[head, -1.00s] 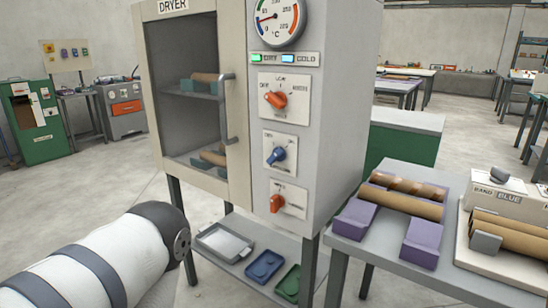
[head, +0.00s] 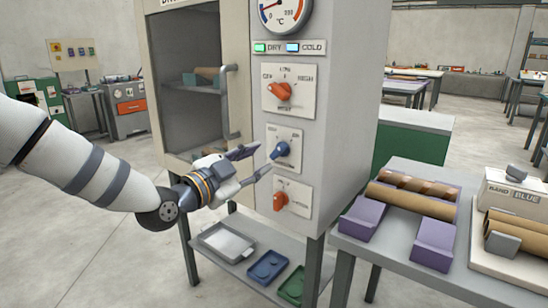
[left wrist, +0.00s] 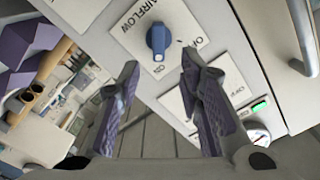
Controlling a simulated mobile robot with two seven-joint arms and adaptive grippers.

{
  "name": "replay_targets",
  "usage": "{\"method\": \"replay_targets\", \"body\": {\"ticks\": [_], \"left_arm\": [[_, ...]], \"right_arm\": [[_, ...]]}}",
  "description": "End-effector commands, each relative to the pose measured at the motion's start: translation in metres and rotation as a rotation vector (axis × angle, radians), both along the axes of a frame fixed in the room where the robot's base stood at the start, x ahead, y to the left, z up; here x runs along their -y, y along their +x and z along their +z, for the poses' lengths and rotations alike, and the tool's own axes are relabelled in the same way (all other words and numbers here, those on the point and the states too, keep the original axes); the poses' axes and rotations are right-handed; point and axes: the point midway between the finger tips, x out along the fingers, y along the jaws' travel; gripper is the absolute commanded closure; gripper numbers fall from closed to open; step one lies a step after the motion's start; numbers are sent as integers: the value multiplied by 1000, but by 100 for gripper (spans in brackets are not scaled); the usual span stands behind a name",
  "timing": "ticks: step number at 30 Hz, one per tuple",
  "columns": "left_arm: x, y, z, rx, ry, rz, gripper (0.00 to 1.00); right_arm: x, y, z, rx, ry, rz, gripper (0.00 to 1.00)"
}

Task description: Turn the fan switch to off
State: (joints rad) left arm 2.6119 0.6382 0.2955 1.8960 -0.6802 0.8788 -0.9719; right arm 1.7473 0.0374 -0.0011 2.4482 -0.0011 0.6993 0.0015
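The dryer's front panel carries a blue knob (head: 282,149) on a middle white plate, its handle pointing down-left in the head view. In the left wrist view the blue knob (left wrist: 158,40) sits on a plate (left wrist: 128,38) lettered AIRFLOW, with ON legible beside it. No label reading fan is legible. My left gripper (head: 263,159) is open and empty just left of the blue knob. In the left wrist view its spread fingertips (left wrist: 159,58) lie either side of the knob, with no clear contact. My right gripper is out of view.
An orange knob (head: 280,91) is above the blue one and another orange knob (head: 280,201) is below. The dryer door handle (head: 229,100) stands out left of the panel. A table (head: 400,262) with tubes and purple blocks is to the right.

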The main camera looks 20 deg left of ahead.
Motion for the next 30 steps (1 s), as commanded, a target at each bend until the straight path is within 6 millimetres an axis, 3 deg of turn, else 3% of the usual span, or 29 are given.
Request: {"method": "replay_targets", "body": {"ticks": [1, 7, 18, 19, 23, 30], "left_arm": [[4, 13, -9, -9, 0, 1, 67], [18, 50, -6, -7, -1, 2, 67], [22, 61, -2, -6, -3, 1, 67], [22, 61, -2, -6, -3, 1, 69], [22, 61, -2, -5, -2, 1, 98], [22, 61, -2, -6, -5, 1, 100]], "right_arm": [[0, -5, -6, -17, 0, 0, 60], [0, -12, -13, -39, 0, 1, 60], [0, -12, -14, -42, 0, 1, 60], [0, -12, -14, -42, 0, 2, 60], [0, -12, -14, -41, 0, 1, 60], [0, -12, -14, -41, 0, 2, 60]]}}
